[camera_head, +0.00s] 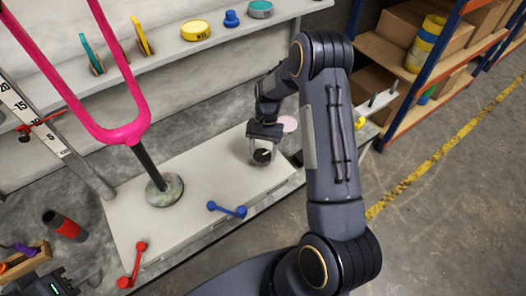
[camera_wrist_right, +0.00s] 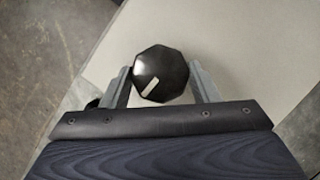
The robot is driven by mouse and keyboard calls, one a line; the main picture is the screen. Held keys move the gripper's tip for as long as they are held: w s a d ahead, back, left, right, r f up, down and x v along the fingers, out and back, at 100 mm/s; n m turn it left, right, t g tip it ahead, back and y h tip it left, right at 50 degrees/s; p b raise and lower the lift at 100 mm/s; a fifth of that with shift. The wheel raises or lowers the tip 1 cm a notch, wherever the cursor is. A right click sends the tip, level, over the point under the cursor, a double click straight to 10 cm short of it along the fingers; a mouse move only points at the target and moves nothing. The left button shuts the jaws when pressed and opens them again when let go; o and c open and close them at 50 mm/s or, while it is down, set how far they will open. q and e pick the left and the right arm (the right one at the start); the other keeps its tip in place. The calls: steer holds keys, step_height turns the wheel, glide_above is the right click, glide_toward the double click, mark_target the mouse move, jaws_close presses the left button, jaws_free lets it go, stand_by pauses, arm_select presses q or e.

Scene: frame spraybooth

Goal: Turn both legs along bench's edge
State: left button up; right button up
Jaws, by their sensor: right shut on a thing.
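A pink fork (camera_head: 117,134) stands crown-down on a dark stem in a round, mottled base (camera_head: 165,190). Its two legs, left (camera_head: 53,75) and right (camera_head: 119,55), rise side by side and run out at the top. The white bench top (camera_head: 215,185) has its front edge running from lower left to upper right. My right gripper (camera_head: 264,148) is shut around a black faceted knob (camera_head: 262,156) on that top. In the wrist view the knob (camera_wrist_right: 160,72) sits between the fingers, its white mark slanting to lower left. My left gripper (camera_head: 80,278) is partly in view, lower left; its jaws are unclear.
A blue handle (camera_head: 227,209) and a red handle (camera_head: 133,265) lie along the bench's front. A pink disc (camera_head: 287,123) is behind my right gripper. A ruler post (camera_head: 35,118) stands left of the fork. A back shelf (camera_head: 190,45) holds tape and tools. Storage racks stand right.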

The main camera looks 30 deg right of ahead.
steer(key=shift+n, duration=0.3)
steer(key=o, duration=1)
steer(key=v, duration=0.8)
steer(key=shift+a, duration=0.1)
